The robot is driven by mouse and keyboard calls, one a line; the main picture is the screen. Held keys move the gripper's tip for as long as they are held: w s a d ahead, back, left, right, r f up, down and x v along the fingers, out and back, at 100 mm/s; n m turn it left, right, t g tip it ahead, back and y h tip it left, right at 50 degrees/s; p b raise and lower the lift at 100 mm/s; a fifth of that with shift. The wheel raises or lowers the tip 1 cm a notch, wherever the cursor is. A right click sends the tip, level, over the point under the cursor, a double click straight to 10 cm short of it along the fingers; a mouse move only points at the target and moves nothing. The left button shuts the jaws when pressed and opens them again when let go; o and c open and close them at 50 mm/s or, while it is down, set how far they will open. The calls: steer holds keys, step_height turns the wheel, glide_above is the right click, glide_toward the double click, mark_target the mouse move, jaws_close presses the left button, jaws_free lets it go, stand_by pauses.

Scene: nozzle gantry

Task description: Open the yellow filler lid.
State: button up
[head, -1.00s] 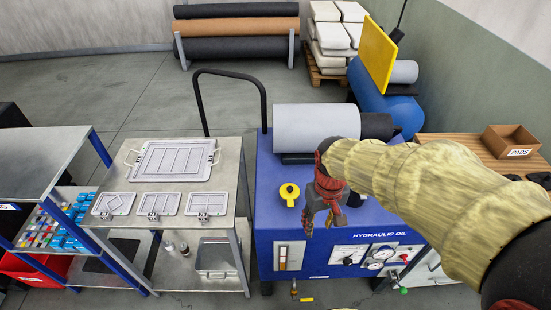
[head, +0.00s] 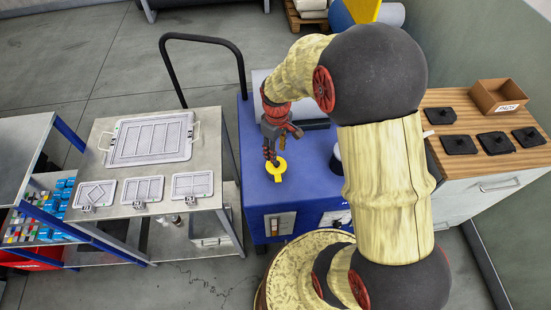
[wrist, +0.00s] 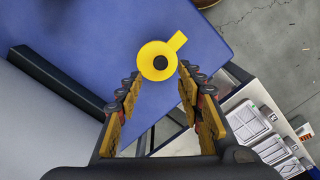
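The yellow filler lid (head: 277,173) is a round cap with a tab, on the blue top of the hydraulic oil unit (head: 310,168). In the wrist view the lid (wrist: 152,52) shows a dark centre, and its tab points to the upper right. My gripper (head: 271,160) is above the lid and points down at it, partly covering it in the head view. In the wrist view my gripper (wrist: 159,74) is open, with its fingers on either side of the lid's near part. Contact cannot be made out. The lid looks closed and flat.
A grey cylinder (head: 315,115) lies on the unit behind my gripper. A metal table (head: 110,220) with framed plates stands to the left, beside a black push handle (head: 163,75). A wooden-topped cabinet (head: 440,97) with black pads and a box stands to the right.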

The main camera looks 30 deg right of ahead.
mark_target(277, 167)
steer(key=shift+s+f+b, duration=0.1)
steer(key=shift+f+b, duration=0.2)
steer(key=shift+f, duration=2.8)
steer(key=shift+c, duration=1.1)
steer(key=c, duration=0.7)
jaws_close()
